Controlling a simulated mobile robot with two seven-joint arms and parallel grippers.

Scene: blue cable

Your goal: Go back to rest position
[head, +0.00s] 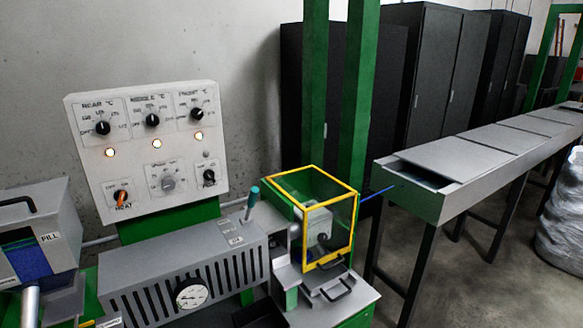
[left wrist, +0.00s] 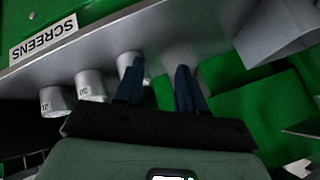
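My left gripper (left wrist: 157,80) shows in the left wrist view with its two dark blue fingers apart and nothing visible between them. It is near a grey panel labelled SCREENS (left wrist: 43,40), which holds a row of short grey cylinders (left wrist: 92,86); one lies beside or behind the left finger, and I cannot tell whether they touch. Neither gripper shows in the head view, and my right gripper is in no view. A thin blue cable (head: 378,193) runs from the yellow-framed guard box (head: 330,215) to the long grey trough (head: 440,185).
A control panel (head: 150,150) with knobs and lit lamps stands at the back left. In front of it is a grey vented machine (head: 190,275) with a gauge and a teal-handled lever (head: 252,203). A FILL hopper (head: 45,230) is at the left. Green surfaces (left wrist: 250,110) lie close beyond the left gripper.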

